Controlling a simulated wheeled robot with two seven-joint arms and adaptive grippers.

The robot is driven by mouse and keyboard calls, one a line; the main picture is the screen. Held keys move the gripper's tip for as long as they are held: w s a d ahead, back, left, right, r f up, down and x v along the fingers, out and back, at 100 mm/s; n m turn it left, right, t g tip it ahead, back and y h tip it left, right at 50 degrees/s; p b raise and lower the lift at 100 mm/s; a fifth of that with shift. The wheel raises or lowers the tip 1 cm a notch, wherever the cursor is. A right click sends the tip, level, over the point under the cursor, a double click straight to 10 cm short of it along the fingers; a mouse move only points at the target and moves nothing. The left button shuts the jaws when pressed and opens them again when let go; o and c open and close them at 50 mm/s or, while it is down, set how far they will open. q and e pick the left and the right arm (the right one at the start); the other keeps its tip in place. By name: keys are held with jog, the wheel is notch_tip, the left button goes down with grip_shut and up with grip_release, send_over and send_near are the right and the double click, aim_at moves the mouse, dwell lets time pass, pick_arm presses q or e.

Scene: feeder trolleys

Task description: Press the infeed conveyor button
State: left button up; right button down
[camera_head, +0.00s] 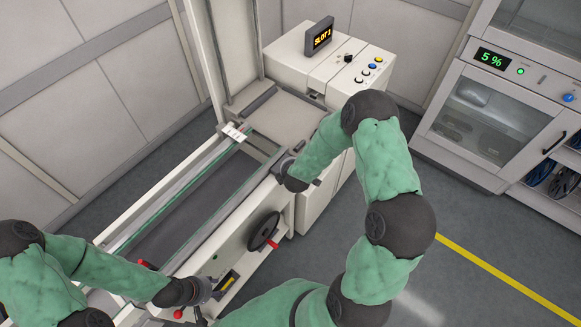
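The feeder machine (285,62) stands at the top centre with a small panel of round buttons. No label is readable, so I cannot tell which is the infeed conveyor button. My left gripper (217,288) is low over the near end of the trolley, away from the panel; its fingers are too small to judge.
The long trolley (132,238) with rails runs up to the machine. It carries a black handwheel (263,231) and red-tipped levers. A cabinet (455,65) showing "5 %" stands at right. Floor between them is clear.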

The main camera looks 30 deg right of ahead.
jog(key=shift+f, duration=0.15)
dwell(0.3)
jog(key=shift+f, duration=0.3)
jog(key=shift+r+p, duration=0.3)
jog(key=shift+r, duration=0.15)
dwell(0.4)
notch_tip(320, 180, up, 6)
jog(key=p, duration=0.6)
jog(key=shift+r, duration=0.1)
